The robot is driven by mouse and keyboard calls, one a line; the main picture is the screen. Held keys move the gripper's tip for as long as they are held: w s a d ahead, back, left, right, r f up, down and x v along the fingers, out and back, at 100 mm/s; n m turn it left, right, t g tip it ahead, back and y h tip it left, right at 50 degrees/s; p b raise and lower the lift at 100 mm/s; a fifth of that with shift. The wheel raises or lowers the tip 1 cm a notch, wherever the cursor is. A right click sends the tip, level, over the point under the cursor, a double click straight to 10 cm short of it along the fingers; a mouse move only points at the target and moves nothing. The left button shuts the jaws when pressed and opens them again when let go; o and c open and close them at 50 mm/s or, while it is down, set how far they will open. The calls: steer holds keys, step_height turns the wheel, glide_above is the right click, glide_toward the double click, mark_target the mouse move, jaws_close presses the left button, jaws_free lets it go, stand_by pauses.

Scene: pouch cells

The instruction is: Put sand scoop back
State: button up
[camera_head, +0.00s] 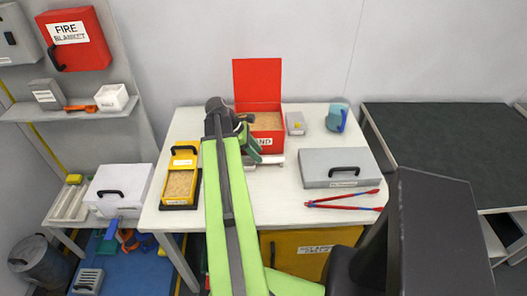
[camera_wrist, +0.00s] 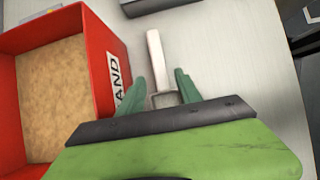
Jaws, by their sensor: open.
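A pale object with a straight handle, which looks like the sand scoop (camera_wrist: 155,55), lies on the table in front of the red sand box (camera_head: 257,80). Its pale handle (camera_head: 274,159) shows in the head view, partly covered by my gripper. The sand box stands with its lid up and sand inside; in the wrist view its red wall (camera_wrist: 95,60) is at the left. My gripper (camera_head: 252,147) is open. In the wrist view its green fingers (camera_wrist: 160,84) lie either side of the scoop's near end; I cannot tell whether they touch it.
A grey case (camera_head: 338,178) and red tongs (camera_head: 345,207) lie to the right on the table (camera_head: 220,200). A small grey box (camera_head: 296,128) and a blue cup-like item (camera_head: 337,118) stand right of the sand box. A yellow-framed tray (camera_head: 168,185) is at the left.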

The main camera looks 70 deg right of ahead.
steer(key=p+v, duration=0.4)
steer(key=v, duration=0.2)
steer(key=shift+r, duration=0.3)
steer(key=shift+w, duration=0.1)
steer(key=w+a+t, duration=0.1)
steer(key=w+a, duration=0.5)
steer(key=w, duration=0.1)
steer(key=w+a+f+m+t, duration=0.1)
steer(key=w+a, duration=0.6)
steer(key=w+a+f+t, duration=0.1)
steer(key=w+a, duration=0.6)
steer(key=w, duration=0.1)
steer(key=shift+a+f+m+t, duration=0.1)
steer(key=shift+f+m+t, duration=0.15)
steer(key=shift+m+t, duration=0.05)
steer(key=w+a+m, duration=0.1)
steer(key=w+a, duration=0.2)
steer(key=a, duration=0.8)
steer(key=w+a+m+t+y, duration=0.1)
steer(key=w+a, duration=0.2)
steer(key=a, duration=0.9)
steer(key=w+a+f+t+y, duration=0.1)
steer(key=w+a, duration=0.2)
steer(key=a, duration=0.8)
steer(key=shift+a+m, duration=0.15)
steer(key=shift+m, duration=0.25)
